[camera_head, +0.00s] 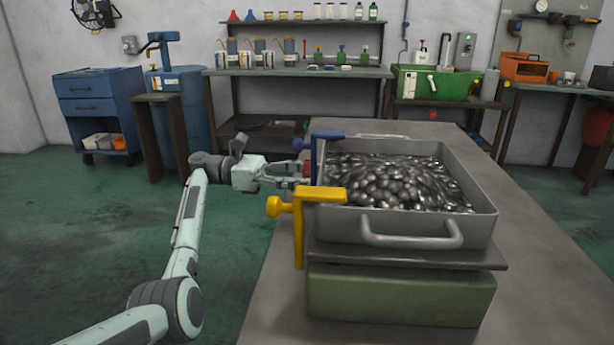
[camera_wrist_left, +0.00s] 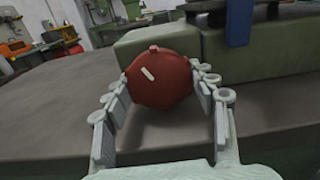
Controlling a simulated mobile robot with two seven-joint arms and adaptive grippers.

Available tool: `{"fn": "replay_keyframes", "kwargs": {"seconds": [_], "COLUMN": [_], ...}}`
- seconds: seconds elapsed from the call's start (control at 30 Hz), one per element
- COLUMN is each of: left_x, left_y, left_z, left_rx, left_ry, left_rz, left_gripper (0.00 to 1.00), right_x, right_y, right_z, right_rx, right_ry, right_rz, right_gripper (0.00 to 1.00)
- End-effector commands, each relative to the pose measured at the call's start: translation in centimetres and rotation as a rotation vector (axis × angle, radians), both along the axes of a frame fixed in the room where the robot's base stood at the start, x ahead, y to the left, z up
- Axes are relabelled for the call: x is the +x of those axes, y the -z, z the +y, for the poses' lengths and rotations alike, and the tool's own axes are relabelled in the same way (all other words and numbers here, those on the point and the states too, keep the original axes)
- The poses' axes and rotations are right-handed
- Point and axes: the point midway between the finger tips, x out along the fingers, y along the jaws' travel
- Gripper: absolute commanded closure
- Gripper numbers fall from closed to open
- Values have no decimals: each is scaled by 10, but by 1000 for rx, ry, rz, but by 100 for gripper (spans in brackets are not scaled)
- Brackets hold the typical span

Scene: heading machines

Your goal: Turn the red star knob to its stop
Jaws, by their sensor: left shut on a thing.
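The red star knob (camera_wrist_left: 160,78) fills the space between the fingers of my left gripper (camera_wrist_left: 163,100) in the left wrist view. It has a pale mark on its face and a small lobe at its top. In the head view my left gripper (camera_head: 304,172) reaches in from the left and is shut on the knob, beside the left wall of the metal tray. Only a sliver of the red knob (camera_head: 307,169) shows there, mostly hidden by the fingers. My right gripper is not in view.
The grey tray (camera_head: 413,226) full of shiny metal pieces stands on a dark plate and a green block (camera_head: 400,295) on the table. A blue clamp (camera_head: 319,150) and a yellow clamp (camera_head: 299,222) grip its left side. Open floor lies left of the table.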

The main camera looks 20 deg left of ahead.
Motion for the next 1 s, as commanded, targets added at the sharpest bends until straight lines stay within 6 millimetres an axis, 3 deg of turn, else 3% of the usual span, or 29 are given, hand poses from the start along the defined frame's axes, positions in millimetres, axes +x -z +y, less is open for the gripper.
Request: {"fn": "replay_keyframes", "kwargs": {"seconds": [0.5, 1.0], "left_x": [1, 1], "left_y": [0, 0], "left_z": [0, 1], "left_rx": [72, 93], "left_ry": [0, 0], "left_rz": [-353, -463], "left_gripper": [72, 72], "right_x": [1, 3], "right_y": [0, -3], "right_z": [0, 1], "right_rx": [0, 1], "right_ry": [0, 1], "right_rz": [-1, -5], "right_gripper": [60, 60]}}
